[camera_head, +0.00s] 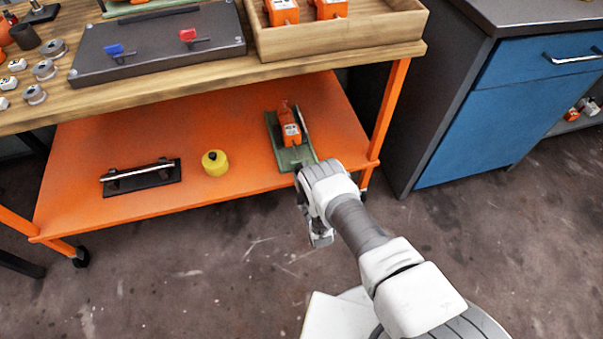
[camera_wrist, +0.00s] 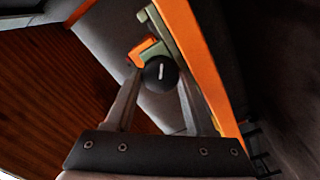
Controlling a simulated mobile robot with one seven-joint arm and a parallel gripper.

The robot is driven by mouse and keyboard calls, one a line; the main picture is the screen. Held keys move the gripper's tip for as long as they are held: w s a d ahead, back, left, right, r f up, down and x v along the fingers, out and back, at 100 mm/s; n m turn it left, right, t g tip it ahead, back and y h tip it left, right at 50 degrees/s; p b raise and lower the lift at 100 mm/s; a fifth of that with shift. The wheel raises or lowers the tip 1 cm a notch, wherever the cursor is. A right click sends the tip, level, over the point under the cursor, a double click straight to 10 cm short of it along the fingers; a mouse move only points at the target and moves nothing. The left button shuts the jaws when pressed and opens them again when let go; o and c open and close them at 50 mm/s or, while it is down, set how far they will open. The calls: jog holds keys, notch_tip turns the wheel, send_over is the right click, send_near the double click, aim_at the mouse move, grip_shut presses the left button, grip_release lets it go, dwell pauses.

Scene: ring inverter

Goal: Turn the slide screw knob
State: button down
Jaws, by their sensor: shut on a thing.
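The slide screw unit has a green base (camera_head: 284,155) with an orange block (camera_head: 289,126) on it, on the lower orange shelf. Its black round knob (camera_wrist: 159,80) with a pale line mark shows in the wrist view, with part of the orange block (camera_wrist: 141,50) and green base (camera_wrist: 157,24) behind it. My gripper (camera_wrist: 161,70) has one finger on each side of the knob and is shut on it. In the head view my gripper (camera_head: 300,181) is at the shelf's front edge, at the near end of the base. The knob is hidden there.
A yellow round container (camera_head: 215,163) and a black plate with a metal bar (camera_head: 141,178) sit left on the shelf (camera_head: 250,110). The wooden tabletop (camera_head: 210,88) is above. A blue cabinet (camera_head: 510,110) stands right. The floor in front is clear.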

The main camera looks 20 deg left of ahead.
jog(key=shift+c, duration=1.2)
grip_release()
jog(key=shift+m, duration=0.3)
